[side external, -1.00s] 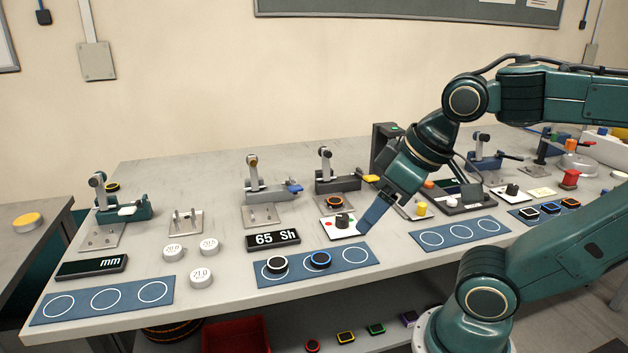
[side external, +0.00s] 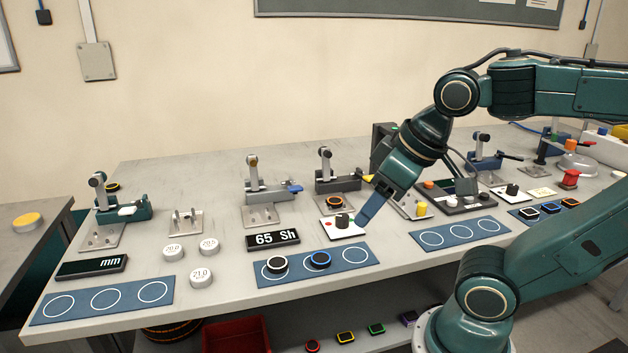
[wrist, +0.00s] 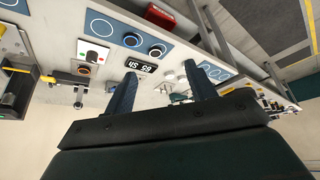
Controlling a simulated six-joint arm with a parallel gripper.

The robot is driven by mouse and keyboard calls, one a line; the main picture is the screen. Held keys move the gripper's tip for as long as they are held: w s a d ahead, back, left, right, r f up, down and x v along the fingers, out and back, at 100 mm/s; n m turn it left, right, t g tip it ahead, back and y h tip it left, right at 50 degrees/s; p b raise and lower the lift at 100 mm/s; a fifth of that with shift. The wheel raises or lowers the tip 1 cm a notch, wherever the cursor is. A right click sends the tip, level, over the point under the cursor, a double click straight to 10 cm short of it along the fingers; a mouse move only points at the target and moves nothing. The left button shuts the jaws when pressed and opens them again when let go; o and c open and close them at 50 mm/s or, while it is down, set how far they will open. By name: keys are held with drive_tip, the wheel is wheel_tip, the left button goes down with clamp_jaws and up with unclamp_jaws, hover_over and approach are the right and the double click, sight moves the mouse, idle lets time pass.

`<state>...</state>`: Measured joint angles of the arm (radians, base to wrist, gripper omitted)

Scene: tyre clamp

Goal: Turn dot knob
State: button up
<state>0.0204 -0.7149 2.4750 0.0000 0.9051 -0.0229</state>
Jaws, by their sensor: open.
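A black knob (side external: 343,220) stands on a white plate (side external: 333,233) with a red dot, right of the "65 Sh" display. It fits the dot knob, though a similar black knob (side external: 512,190) sits on another plate farther right. My gripper (side external: 364,218) is just right of the near knob in the side view, tips low over the bench; contact is not visible. In the wrist view my gripper (wrist: 160,74) is open, its two blue fingers apart with nothing between them. The white plate (wrist: 84,47) also shows there, left of the fingers, with its dark knob.
The "65 Sh" display (side external: 272,239) is left of the plate. A blue mat (side external: 344,258) with two round rings lies in front. A clamp (side external: 338,181) with an orange ring on its base stands behind. A yellow knob (side external: 420,209) stands right of my gripper.

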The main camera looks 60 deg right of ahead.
drive_tip(key=w+d+r+g, duration=0.1)
drive_tip(key=w+d, duration=0.3)
drive_tip(key=w, duration=0.2)
drive_tip(key=g, duration=0.4)
hover_over(343, 216)
wheel_tip(343, 216, down, 9)
drive_tip(key=shift+n, duration=0.4)
drive_tip(key=shift+a+f, duration=0.1)
drive_tip(key=shift+f, duration=6.7)
drive_tip(key=c, duration=1)
